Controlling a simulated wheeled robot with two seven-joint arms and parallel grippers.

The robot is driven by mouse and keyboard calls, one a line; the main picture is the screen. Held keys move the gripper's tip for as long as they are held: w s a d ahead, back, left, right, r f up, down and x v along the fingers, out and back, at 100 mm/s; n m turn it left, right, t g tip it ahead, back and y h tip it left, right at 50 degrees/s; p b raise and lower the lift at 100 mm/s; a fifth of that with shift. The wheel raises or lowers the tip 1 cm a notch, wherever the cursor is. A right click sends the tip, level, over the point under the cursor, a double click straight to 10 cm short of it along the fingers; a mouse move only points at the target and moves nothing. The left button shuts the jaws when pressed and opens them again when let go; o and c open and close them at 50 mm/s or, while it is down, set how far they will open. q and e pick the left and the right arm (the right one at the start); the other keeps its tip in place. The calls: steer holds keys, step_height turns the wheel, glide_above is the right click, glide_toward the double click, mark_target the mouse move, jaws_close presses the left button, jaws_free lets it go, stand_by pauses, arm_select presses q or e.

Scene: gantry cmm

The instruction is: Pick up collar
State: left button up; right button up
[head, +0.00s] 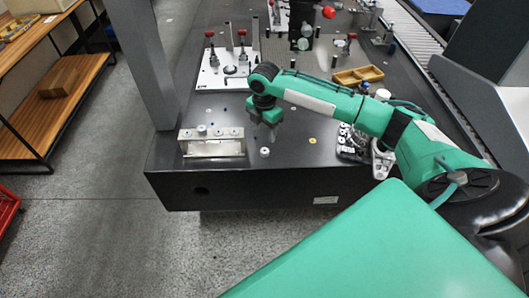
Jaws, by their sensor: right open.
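A small pale ring-shaped piece, which looks like the collar (265,152), lies on the dark table near its front edge. My right gripper (272,135) hangs from the green arm that comes in from the right. Its fingers point down and are open, a little above and beyond the small piece in the picture. I see nothing between the fingers, though they are small and partly blurred. My left gripper is not in view.
A metal block (212,147) with small round parts on top stands left of the collar. A white fixture plate (226,71) with red-knobbed clamps lies behind. A wooden tray (358,75) and a cluster of small parts (352,142) are to the right. A grey column (150,60) rises at left.

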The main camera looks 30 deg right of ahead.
mark_target(264, 150)
step_height(264, 150, down, 9)
steer(key=shift+f+p, duration=0.1)
steer(key=shift+p, duration=0.2)
steer(key=shift+c, duration=0.4)
steer(key=c, duration=0.9)
